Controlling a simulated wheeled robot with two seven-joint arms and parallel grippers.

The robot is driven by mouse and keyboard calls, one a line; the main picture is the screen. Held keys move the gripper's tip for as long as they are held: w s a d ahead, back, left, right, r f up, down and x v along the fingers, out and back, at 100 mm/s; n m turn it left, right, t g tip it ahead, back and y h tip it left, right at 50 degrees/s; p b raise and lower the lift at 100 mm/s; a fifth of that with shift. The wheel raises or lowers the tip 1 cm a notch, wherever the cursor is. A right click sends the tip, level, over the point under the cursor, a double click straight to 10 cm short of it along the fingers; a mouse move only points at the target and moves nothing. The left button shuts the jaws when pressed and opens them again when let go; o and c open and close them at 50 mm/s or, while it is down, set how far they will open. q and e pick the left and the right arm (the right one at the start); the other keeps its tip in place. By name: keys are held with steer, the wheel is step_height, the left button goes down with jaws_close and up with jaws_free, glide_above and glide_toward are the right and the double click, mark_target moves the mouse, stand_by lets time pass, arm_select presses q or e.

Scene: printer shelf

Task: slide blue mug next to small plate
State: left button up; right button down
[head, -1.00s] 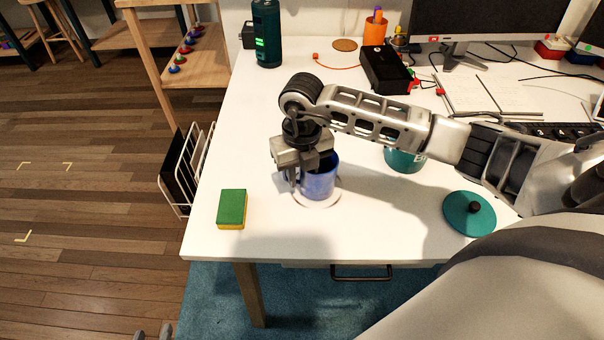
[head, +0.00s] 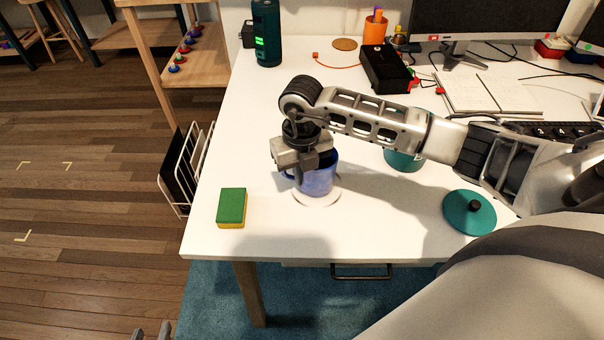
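The blue mug (head: 321,181) stands upright at the near left of the white table, its handle (head: 287,173) to the left. The small white plate (head: 327,203) shows as a pale rim around the mug's base; the mug appears to stand on or over it, hiding most of it. My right gripper (head: 302,172) points down at the mug's handle side and hides part of the rim. Its fingers are partly hidden, so its grip is unclear. My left gripper (head: 151,333) shows only its two separated fingertips at the bottom edge, off the table and empty.
A green and yellow sponge (head: 231,207) lies left of the mug. A teal lid (head: 469,213) lies to the right, and a teal pot (head: 402,161) is partly behind my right arm. The white table (head: 270,235) is clear in front of the mug.

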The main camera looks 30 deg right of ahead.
steer(key=shift+w+d+f+b, duration=0.1)
steer(key=shift+w+d+b, duration=0.4)
steer(key=shift+w+b, duration=0.35)
steer(key=shift+w+d+f+b, duration=0.1)
steer(key=shift+w+d+b, duration=0.45)
steer(key=shift+w, duration=0.55)
steer(key=shift+w+d+f+b, duration=0.1)
steer(key=shift+w+d+b, duration=0.3)
steer(key=shift+w+b, duration=0.45)
steer(key=shift+w+r, duration=0.1)
steer(key=shift+r, duration=0.05)
steer(key=shift+w+d, duration=0.25)
steer(key=shift+w, duration=0.3)
steer(key=shift+w+d+b, duration=0.45)
steer(key=shift+w+b, duration=0.35)
steer(key=shift+w, duration=0.05)
steer(key=shift+w+d+b, duration=0.4)
steer(key=shift+w+b, duration=0.35)
steer(key=shift+w, duration=0.1)
steer(key=shift+w+d+b, duration=0.45)
steer(key=shift+w+b, duration=0.35)
steer(key=shift+w, duration=0.05)
steer(key=shift+w+d+b, duration=0.3)
steer(key=shift+w+b, duration=0.25)
steer(key=shift+w, duration=0.05)
steer(key=shift+w+d+b, duration=0.3)
steer(key=shift+w+b, duration=0.25)
